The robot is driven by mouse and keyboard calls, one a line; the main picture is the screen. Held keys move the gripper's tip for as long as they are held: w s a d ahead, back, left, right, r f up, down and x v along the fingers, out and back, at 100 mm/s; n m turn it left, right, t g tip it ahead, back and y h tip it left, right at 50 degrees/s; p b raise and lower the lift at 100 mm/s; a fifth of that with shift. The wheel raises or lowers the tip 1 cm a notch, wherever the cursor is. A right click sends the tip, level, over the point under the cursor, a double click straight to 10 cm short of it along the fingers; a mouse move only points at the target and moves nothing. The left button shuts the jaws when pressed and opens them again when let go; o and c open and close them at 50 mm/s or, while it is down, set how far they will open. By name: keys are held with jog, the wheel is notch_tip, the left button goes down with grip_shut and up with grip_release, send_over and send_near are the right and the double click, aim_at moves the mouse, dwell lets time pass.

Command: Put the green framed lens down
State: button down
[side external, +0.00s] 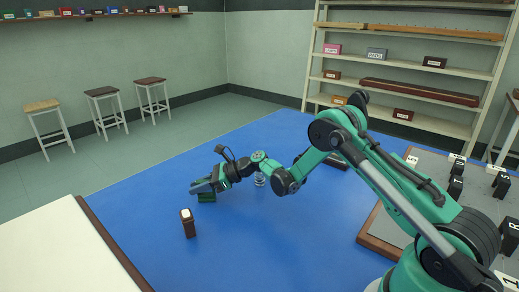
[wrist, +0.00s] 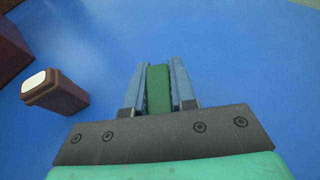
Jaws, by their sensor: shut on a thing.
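The green framed lens (wrist: 158,90) is between the two blue-grey fingers of my gripper (wrist: 158,85) in the wrist view. In the side view the green lens (side external: 206,198) shows under my gripper (side external: 203,187), low over the blue surface (side external: 255,235). I cannot tell whether its underside touches the surface. The fingers are shut on it and hide part of its sides.
A brown block with a white top (side external: 188,222) stands near the gripper; it also shows at left in the wrist view (wrist: 55,92). A small clear and dark item (side external: 260,179) stands behind the wrist. Several labelled blocks stand on a grey board (side external: 430,185) at right.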

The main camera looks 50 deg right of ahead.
jog(key=shift+f, duration=0.15)
jog(key=c, duration=0.7)
grip_release()
